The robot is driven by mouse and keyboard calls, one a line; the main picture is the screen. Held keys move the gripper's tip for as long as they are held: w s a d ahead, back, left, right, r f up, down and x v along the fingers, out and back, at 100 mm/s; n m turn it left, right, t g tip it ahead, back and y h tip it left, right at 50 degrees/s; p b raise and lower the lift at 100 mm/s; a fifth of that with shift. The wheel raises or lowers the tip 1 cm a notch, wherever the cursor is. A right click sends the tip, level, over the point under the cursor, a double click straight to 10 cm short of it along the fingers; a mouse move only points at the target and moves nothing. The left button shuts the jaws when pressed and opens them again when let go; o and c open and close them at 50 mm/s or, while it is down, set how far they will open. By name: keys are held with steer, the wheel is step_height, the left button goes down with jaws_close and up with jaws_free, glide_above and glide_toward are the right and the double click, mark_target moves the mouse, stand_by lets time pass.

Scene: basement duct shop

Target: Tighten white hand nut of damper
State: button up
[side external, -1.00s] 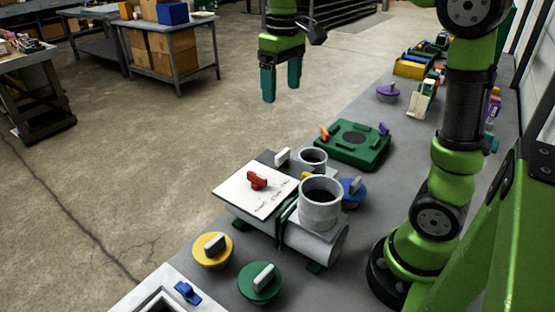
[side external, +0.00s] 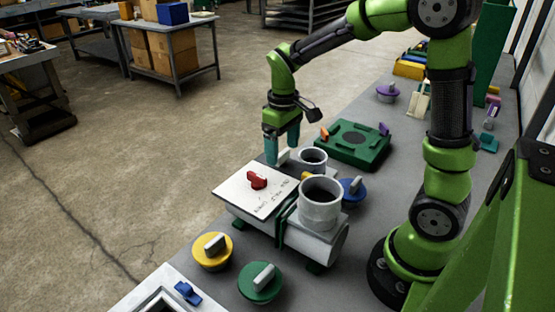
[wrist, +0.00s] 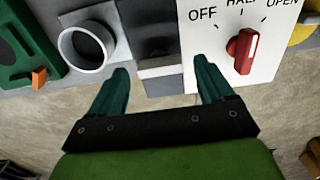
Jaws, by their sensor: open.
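The damper is a light-grey duct body (side external: 318,243) with a white dial plate (side external: 238,188) on top, which reads OFF, HALF and OPEN in the wrist view (wrist: 268,58). A red handle (side external: 257,180) sits on the plate and also shows in the wrist view (wrist: 242,50). The white hand nut (side external: 284,156) stands on a dark plate beyond the dial. In the wrist view it looks like a pale grey bar (wrist: 162,68). My gripper (side external: 282,153) is open, pointing down, with its teal fingers on either side of the nut. Contact cannot be told.
Two grey round collars (side external: 321,205) (side external: 313,158) stand right of the dial. A green box (side external: 352,146) lies behind. Yellow (side external: 212,251), green (side external: 260,283) and blue (side external: 352,192) knobbed caps sit around the damper on the grey bench.

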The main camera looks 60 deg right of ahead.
steer(key=shift+f, duration=0.6)
steer(key=c, duration=1)
steer(key=shift+c, duration=0.2)
